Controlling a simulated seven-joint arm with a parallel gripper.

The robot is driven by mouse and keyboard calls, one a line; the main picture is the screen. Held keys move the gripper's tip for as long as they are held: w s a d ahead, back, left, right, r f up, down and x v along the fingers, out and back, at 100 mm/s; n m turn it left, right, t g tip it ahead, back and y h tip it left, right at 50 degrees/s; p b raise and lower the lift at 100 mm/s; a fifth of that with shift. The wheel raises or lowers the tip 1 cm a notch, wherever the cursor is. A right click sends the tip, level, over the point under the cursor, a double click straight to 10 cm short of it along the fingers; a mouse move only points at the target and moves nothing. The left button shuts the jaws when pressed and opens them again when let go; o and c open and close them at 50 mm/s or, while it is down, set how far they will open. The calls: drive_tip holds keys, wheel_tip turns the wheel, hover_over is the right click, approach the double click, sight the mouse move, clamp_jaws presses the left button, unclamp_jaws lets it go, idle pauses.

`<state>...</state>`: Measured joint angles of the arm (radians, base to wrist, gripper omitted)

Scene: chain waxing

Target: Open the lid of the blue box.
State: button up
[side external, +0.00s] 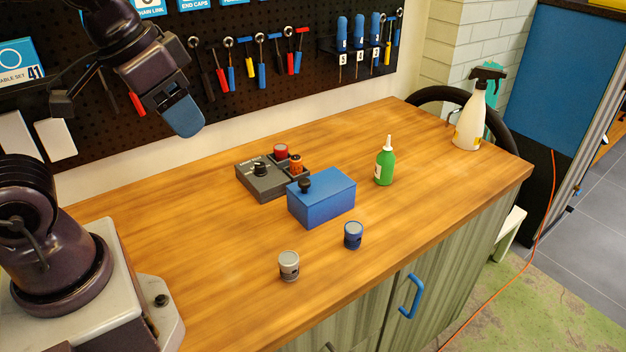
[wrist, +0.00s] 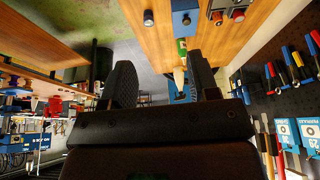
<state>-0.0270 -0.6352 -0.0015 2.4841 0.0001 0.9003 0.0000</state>
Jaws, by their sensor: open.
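The blue box (side external: 322,199) sits closed on the wooden workbench, with a dark round knob (side external: 305,185) at the left end of its top. In the wrist view the blue box (wrist: 184,6) is cut off at the top edge. My gripper (side external: 186,118) is raised above the back left of the bench, well apart from the box, with a blue fingertip pointing down. In the wrist view my gripper (wrist: 165,80) shows two dark fingers spread apart with nothing held between them.
A grey control unit (side external: 262,182) with knobs stands just behind the box. A green bottle (side external: 385,165) stands to its right. A grey canister (side external: 289,265) and a blue canister (side external: 353,235) stand in front. A spray bottle (side external: 468,120) is far right. The bench's left part is clear.

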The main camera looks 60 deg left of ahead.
drive_tip(key=w+a+f+g, duration=0.3)
drive_tip(key=w+f, duration=0.1)
drive_tip(key=w, duration=0.6)
drive_tip(key=m+g, duration=0.1)
drive_tip(key=m, duration=0.8)
approach(304, 181)
wheel_tip(304, 181, down, 9)
drive_tip(key=shift+w+a+f, duration=0.1)
drive_tip(key=shift+w, duration=0.05)
